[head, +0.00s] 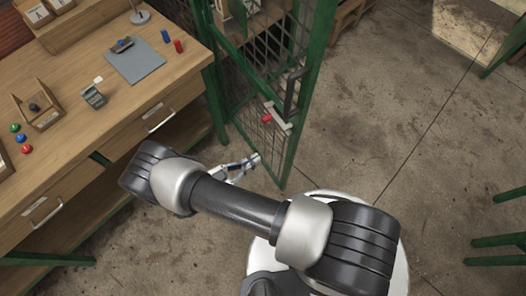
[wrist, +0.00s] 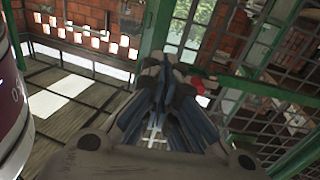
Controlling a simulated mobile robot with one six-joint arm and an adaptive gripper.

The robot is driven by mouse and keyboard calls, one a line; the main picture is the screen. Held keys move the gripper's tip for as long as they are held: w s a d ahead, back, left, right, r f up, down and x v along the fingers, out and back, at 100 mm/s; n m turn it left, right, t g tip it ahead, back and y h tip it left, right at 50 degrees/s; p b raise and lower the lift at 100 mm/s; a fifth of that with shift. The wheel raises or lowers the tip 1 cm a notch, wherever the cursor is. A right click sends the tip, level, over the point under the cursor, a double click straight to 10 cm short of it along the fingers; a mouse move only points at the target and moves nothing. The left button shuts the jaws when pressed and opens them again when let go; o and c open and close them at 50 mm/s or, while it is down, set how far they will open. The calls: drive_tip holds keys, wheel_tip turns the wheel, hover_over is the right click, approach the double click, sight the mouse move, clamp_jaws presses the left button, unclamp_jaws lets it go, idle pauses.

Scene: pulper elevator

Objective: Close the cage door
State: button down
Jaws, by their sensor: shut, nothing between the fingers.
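The cage door (head: 262,85) is a green-framed mesh panel beside the workbench in the head view. Its free-looking green edge post (head: 304,90) runs down to near the floor. A grey latch bar (head: 277,116) with a red knob (head: 266,118) sits low on it. My gripper (head: 256,160) is shut and empty, just below and left of the knob and close to the mesh; I cannot tell whether it touches. In the wrist view my gripper (wrist: 168,62) points up, with the mesh (wrist: 285,95) and red knob (wrist: 198,83) just right of its fingertips.
The wooden workbench (head: 75,165) with drawers, small boxes and a grey mat (head: 134,62) fills the left. Bare concrete floor (head: 400,100) lies open right of the door. Green legs (head: 500,240) stand at the right edge, and another green post (head: 508,45) at upper right.

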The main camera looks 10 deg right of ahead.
sight(292, 138)
drive_tip(key=b+x, duration=0.1)
drive_tip(key=x, duration=1.1)
drive_tip(key=shift+w+d+b, duration=0.2)
drive_tip(key=shift+d+b, duration=0.05)
drive_tip(key=shift+b, duration=0.15)
